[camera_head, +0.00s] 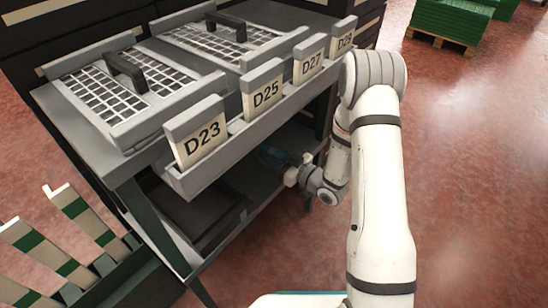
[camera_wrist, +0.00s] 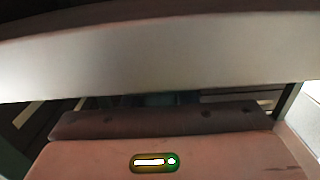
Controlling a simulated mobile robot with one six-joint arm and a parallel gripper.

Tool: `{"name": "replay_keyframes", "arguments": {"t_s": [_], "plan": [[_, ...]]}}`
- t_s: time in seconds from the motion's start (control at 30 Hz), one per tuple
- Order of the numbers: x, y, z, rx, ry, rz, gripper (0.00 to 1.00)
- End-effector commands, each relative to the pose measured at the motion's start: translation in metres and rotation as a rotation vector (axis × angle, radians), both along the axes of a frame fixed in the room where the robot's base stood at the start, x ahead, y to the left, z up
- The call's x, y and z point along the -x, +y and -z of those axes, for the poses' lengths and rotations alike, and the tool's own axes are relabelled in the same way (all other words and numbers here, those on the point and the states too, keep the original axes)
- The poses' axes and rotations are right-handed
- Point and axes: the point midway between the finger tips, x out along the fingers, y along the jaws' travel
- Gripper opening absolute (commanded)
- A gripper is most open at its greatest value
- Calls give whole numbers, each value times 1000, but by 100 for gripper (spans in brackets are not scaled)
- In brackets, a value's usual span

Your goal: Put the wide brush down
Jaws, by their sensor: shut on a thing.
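My gripper (camera_head: 292,174) reaches in under the table's front edge from the right, above the lower shelf. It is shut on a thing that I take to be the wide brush. A dark teal shape (camera_head: 270,155) shows just left of the gripper in the head view, in shadow; I cannot tell whether it is part of the brush. In the wrist view a brown slab (camera_wrist: 160,124) with dark spots lies across the middle, above a reddish-brown surface with an oval yellow-green mark. I cannot tell whether these are the brush. The fingertips are not clear in either view.
The grey table (camera_head: 64,112) carries two wire-grid trays and upright cards marked D23, D25, D27 and one more. Its lower shelf (camera_head: 262,186) holds a dark flat box (camera_head: 200,212) at left. A pale beam (camera_wrist: 160,55) crosses the wrist view close above. Red floor is open at right.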

Motion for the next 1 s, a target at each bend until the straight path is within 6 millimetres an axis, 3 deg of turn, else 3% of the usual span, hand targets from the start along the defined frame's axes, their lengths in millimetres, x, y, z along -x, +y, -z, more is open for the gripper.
{"name": "replay_keyframes", "arguments": {"t_s": [0.2,0.23,0.5,0.83,1.0], "plan": [[0,1,3,0,0,-1,0],[0,1,3,0,0,-1,26],[0,1,2,0,1,-2,47],[1,0,-3,1,2,-2,47],[19,-24,-3,0,5,3,47]]}}
